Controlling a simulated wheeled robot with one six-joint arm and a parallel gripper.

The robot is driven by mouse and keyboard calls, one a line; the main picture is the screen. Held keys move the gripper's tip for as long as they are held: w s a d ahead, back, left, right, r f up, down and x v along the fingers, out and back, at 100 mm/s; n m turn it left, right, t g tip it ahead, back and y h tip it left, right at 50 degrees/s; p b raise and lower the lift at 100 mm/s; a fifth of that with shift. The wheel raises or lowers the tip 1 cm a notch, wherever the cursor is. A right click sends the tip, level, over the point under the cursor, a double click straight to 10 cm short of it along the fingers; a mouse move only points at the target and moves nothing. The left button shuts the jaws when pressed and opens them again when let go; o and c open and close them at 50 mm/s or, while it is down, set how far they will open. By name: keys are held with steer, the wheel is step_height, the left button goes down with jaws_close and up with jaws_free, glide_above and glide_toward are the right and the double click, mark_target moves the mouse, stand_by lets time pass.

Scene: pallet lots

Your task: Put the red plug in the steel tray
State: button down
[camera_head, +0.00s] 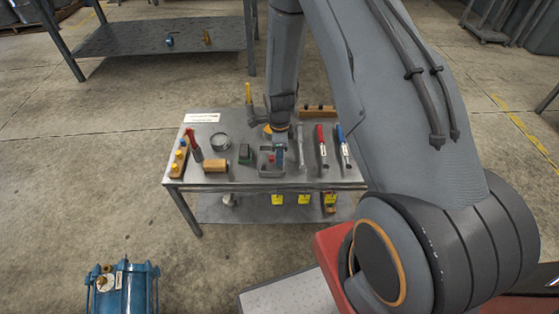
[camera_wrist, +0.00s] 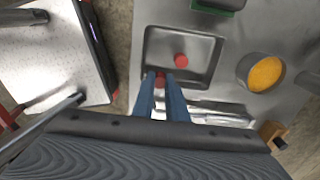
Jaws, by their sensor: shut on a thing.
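The steel tray (camera_head: 265,172) sits near the front edge of the metal table. It also shows in the wrist view (camera_wrist: 205,79), open side up. One red plug (camera_wrist: 181,60) lies inside it, seen as a round red top. My gripper (camera_wrist: 161,82) is shut on another red piece (camera_wrist: 160,79), only partly visible between the blue fingertips. The held piece is over the tray's wall area; I cannot tell its height or whether it touches. In the head view, my gripper (camera_head: 280,147) is over the tray, partly hidden by the arm.
A wrench (camera_head: 301,147), a red-handled tool (camera_head: 321,147) and a blue-handled tool (camera_head: 343,147) lie right. A cup with orange contents (camera_wrist: 265,73) is behind. The table's front strip is clear.

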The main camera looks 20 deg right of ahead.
step_height(320, 180, down, 2)
steer(key=shift+f, duration=0.2)
steer(key=c, duration=2)
jaws_free()
steer(key=shift+c, duration=0.2)
step_height(320, 180, up, 12)
steer(key=b, duration=0.1)
steer(key=s+a+r+n, duration=0.1)
steer(key=s+r+n, duration=1.9)
steer(key=s+n, duration=0.1)
steer(key=shift+s, duration=0.2)
steer(key=shift+a+r, duration=0.1)
